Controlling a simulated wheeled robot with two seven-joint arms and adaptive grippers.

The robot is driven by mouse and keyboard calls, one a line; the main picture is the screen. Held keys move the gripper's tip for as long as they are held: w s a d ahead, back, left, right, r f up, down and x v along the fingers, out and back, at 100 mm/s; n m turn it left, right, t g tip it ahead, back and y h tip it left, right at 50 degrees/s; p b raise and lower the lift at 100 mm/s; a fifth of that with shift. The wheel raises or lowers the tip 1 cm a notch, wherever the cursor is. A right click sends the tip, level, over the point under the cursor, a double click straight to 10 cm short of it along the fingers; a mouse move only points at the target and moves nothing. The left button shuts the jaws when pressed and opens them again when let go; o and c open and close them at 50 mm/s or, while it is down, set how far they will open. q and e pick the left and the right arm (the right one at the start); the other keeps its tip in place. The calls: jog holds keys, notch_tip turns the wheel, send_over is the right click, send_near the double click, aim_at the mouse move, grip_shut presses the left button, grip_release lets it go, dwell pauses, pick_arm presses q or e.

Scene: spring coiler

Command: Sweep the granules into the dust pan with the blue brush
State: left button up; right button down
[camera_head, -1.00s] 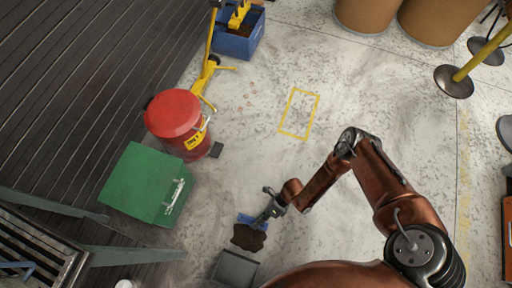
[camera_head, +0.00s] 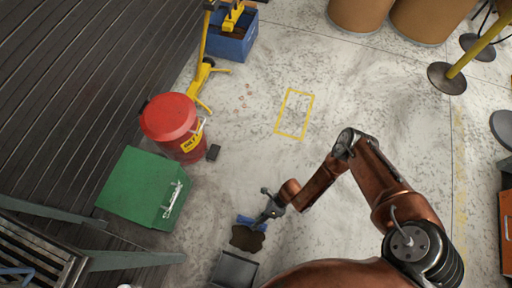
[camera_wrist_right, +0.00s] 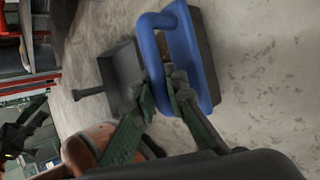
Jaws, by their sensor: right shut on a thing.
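My right gripper (camera_head: 266,213) is shut on the handle of the blue brush (camera_head: 243,220) at the bottom middle of the head view. In the right wrist view the fingers (camera_wrist_right: 164,92) close on the blue loop handle (camera_wrist_right: 184,50), with a dark brush body behind it. A dark brown patch of granules (camera_head: 247,239) lies on the floor right below the brush in the head view. The grey dust pan (camera_head: 235,269) lies just below the patch; it also shows in the wrist view (camera_wrist_right: 122,68). My left gripper is out of view.
A green box (camera_head: 140,187) and a red bin (camera_head: 176,122) with a yellow label stand to the left. A blue crate (camera_head: 232,45) stands at the top. A yellow rectangle (camera_head: 295,114) is marked on the floor. The floor around it is open.

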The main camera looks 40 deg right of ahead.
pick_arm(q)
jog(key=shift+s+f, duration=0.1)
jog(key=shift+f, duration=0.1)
pick_arm(e)
jog(key=shift+f, duration=0.55)
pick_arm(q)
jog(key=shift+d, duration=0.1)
